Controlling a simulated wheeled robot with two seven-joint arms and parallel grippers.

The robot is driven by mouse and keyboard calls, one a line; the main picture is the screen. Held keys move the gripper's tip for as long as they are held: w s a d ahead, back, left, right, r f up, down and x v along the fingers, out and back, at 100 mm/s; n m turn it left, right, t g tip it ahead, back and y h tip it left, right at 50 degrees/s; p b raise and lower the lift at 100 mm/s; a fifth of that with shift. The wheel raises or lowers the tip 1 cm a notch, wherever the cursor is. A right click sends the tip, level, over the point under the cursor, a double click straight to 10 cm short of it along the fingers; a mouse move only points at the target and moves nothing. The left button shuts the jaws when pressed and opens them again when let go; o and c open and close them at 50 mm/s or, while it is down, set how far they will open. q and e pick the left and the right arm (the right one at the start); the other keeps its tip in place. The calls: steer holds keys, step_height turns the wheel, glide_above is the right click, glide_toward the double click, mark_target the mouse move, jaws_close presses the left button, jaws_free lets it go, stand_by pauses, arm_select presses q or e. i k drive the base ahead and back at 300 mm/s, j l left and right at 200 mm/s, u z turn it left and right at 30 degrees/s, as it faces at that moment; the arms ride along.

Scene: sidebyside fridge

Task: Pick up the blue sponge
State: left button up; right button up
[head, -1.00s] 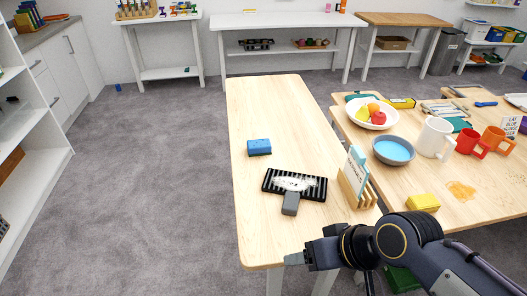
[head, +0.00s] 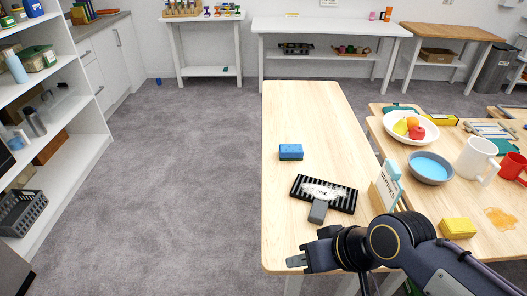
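The blue sponge (head: 291,152) lies on the light wooden table (head: 299,110), towards its left edge, with nothing touching it. My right gripper (head: 297,261) is at the table's near edge, well in front of the sponge and nearer to me. Its fingers show from the side, so I cannot tell whether they are open or shut. I see no object at its tips. My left gripper is not in view.
A black striped brush-like tool (head: 324,193) lies between my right gripper and the sponge. A wooden holder with cards (head: 384,187) stands to the right. A yellow sponge (head: 457,228) and a grey-blue bowl (head: 430,168) are further right. Far table surface is clear.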

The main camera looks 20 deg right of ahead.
mark_target(288, 153)
steer(key=i+j+u, duration=0.15)
steer(key=j, duration=0.2)
steer(key=i+j+u, duration=0.2)
steer(key=j, duration=0.15)
steer(key=j+u, duration=0.15)
steer(key=j, duration=0.15)
steer(key=i+j+z, duration=0.1)
steer(key=i+z, duration=0.35)
steer(key=i+j+z, duration=0.25)
steer(key=i+z, duration=0.2)
steer(key=i+l+z, duration=0.1)
steer(key=i+z, duration=0.75)
steer(key=i+j+z, duration=0.25)
steer(key=z, duration=0.15)
steer(key=i+j+z, duration=0.1)
steer(key=i+z, duration=0.4)
